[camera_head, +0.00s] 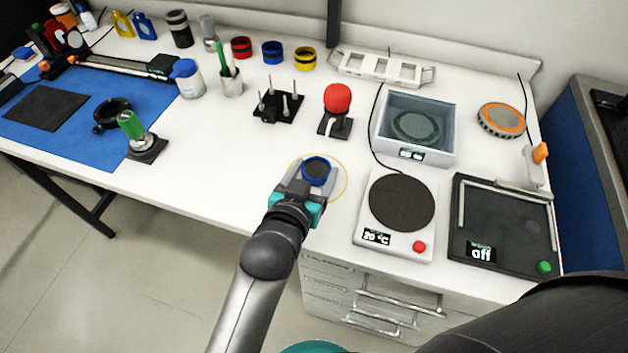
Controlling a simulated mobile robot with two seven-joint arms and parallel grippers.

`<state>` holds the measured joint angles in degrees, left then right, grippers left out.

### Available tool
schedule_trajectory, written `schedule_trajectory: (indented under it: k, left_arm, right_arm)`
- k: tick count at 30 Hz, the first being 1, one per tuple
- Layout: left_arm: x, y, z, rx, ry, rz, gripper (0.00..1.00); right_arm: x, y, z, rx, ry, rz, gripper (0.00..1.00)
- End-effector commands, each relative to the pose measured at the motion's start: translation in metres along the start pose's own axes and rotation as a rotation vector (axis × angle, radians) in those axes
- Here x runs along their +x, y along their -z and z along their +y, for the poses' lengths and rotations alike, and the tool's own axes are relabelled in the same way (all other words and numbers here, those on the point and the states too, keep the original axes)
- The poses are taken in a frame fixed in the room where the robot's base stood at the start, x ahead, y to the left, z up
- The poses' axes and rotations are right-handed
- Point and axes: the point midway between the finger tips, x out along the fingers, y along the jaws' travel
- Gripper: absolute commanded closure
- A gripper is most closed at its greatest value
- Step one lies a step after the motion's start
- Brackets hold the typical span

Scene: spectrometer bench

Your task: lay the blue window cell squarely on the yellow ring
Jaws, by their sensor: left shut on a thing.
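The blue window cell (316,163) is a short round piece with a blue rim and a dark face. My left gripper (314,182) is shut on it, with a grey finger on either side. The yellow ring (346,176) is a thin circle on the white bench. In the picture the cell and fingertips overlap the inside of the ring and hide its near left part. The cell appears left of the ring's middle. I cannot tell whether it touches the bench. My right gripper is out of view.
A hot plate (402,202) stands close right of the ring, with a dark cable (373,130) behind. A red-topped stand (337,98) and a pronged black block (279,107) stand behind. A grey bath (415,118) is back right. The bench (225,150) to the left is clear.

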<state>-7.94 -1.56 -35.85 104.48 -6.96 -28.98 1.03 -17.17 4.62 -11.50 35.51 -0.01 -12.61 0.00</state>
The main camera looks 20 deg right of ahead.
Motion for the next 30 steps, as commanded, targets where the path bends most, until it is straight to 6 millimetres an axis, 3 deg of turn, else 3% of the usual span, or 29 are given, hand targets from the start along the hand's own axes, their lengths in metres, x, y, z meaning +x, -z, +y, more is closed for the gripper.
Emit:
schedule_trajectory:
  k: [3,16,17,24,30]
  left_arm:
    - [0.0036,-0.0086,0.0002,0.000,0.000,0.003,0.86]
    - [0.0044,-0.0108,0.0001,0.000,0.000,0.002,0.86]
    - [0.0042,-0.0104,0.0001,0.000,0.000,0.002,0.26]
    - [0.0041,-0.0105,0.0001,0.000,0.000,0.001,0.00]
    - [0.0040,-0.0105,0.0001,0.000,0.000,0.001,0.00]
  right_arm:
    - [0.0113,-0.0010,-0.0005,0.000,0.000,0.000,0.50]
    - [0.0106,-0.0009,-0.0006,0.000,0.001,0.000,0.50]
    - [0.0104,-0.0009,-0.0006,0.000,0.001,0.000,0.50]
    - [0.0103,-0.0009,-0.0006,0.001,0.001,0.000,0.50]
    - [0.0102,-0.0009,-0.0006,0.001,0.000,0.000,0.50]
